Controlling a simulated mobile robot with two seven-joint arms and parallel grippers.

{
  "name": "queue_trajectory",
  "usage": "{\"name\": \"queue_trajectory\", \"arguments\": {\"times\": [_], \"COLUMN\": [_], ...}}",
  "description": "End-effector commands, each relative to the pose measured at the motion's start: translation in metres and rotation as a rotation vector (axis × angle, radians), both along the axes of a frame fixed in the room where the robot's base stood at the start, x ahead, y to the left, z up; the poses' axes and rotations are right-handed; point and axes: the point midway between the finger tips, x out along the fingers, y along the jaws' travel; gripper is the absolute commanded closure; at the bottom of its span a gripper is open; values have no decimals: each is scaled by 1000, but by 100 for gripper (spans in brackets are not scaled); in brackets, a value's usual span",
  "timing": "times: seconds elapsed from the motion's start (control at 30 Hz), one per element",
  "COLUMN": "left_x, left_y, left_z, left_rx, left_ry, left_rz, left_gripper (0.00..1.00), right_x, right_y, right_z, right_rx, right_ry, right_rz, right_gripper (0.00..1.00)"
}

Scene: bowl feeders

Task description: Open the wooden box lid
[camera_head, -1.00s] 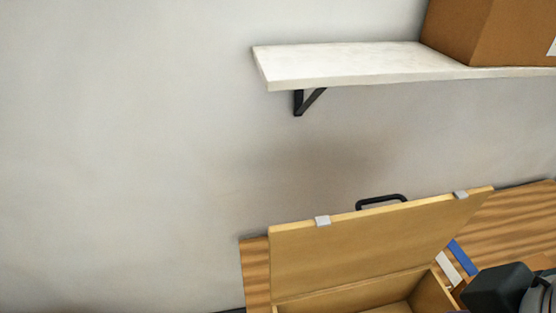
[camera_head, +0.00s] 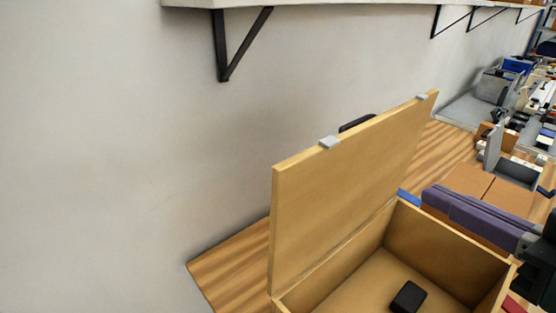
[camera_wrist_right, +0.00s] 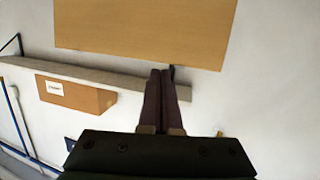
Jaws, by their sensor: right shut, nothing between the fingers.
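The wooden box (camera_head: 450,255) is open on the wooden table. Its lid (camera_head: 345,195) stands up at the back, tilted, with two light clasps (camera_head: 329,142) on its top edge and part of a black handle (camera_head: 357,123) behind it. A small black object (camera_head: 408,297) lies inside the box. My right gripper (camera_head: 428,197) reaches in from the right with its long purple fingers together and empty, beside the box's far right side. In the right wrist view the shut fingers (camera_wrist_right: 160,72) point towards a tan wooden panel (camera_wrist_right: 145,30), which looks like the lid. My left gripper is not in view.
A white shelf (camera_head: 320,3) on black brackets hangs on the wall above. Cardboard-coloured boxes (camera_head: 490,190) and cluttered equipment (camera_head: 515,125) stand further along the table to the right. The table's left end (camera_head: 225,272) is bare. A cardboard box (camera_wrist_right: 78,93) sits on the shelf.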

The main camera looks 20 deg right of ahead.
Motion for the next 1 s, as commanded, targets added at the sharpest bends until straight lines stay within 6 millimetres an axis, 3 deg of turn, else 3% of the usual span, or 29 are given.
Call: {"name": "queue_trajectory", "arguments": {"times": [0.03,0.13,0.27,0.4,0.53,1.0], "left_x": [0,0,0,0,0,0], "left_y": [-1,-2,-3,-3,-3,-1], "left_z": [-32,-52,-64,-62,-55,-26], "left_rx": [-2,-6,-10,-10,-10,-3], "left_ry": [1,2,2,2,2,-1], "left_rz": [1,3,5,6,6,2], "left_gripper": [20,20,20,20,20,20], "right_x": [-2,-9,-18,-19,-6,77], "right_y": [0,6,11,15,20,54], "right_z": [-24,-25,-23,-17,-12,-3], "right_rx": [13,54,89,104,106,106], "right_ry": [-59,-169,-246,-274,-278,-277], "right_rz": [47,145,232,264,264,263], "right_gripper": [100,100,100,100,100,100]}}
